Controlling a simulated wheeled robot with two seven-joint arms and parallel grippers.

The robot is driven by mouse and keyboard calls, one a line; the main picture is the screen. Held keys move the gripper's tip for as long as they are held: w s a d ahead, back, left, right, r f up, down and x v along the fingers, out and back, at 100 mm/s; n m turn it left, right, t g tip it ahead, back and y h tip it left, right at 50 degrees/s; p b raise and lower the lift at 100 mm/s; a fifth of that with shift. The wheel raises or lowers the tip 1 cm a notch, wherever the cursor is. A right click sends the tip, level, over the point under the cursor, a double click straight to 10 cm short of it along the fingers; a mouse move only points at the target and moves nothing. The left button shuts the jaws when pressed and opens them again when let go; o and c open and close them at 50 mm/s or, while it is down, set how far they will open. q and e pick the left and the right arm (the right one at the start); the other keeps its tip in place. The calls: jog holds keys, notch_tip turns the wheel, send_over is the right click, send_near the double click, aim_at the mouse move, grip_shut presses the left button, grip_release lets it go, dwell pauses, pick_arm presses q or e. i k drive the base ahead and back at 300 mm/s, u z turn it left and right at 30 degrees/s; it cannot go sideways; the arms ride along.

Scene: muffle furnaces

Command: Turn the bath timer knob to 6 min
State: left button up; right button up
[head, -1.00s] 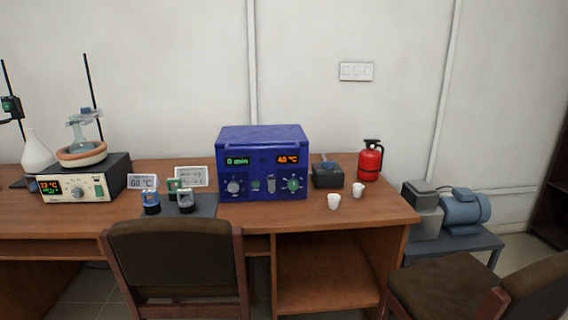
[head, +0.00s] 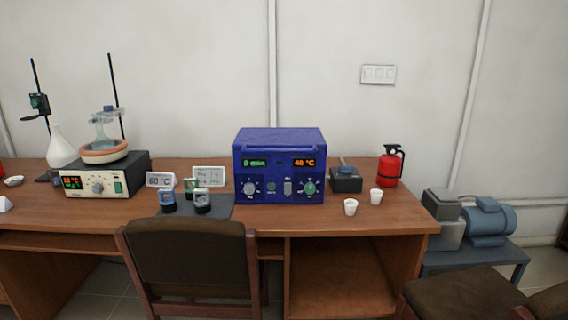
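The blue bath unit (head: 279,142) stands on the wooden desk, right of the middle of the head view. Its left green display (head: 255,163) appears to read 0 min, and its right orange display (head: 304,162) reads about 40 °C. Below the green display is a grey timer knob (head: 249,188); its pointer is too small to read. A green-centred knob (head: 309,188) sits at the right of the panel. Neither of my grippers is in view.
A brown chair (head: 190,260) stands at the desk's front, left of the bath. Two white cups (head: 351,207) stand to the bath's right, near a red extinguisher (head: 390,165). A hotplate (head: 92,183) with glassware and several small bottles (head: 202,201) stand left. A second chair (head: 465,295) is at lower right.

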aim_at(250, 187)
jog(key=z, duration=0.6)
jog(key=i, duration=0.9)
jog(key=u, duration=0.1)
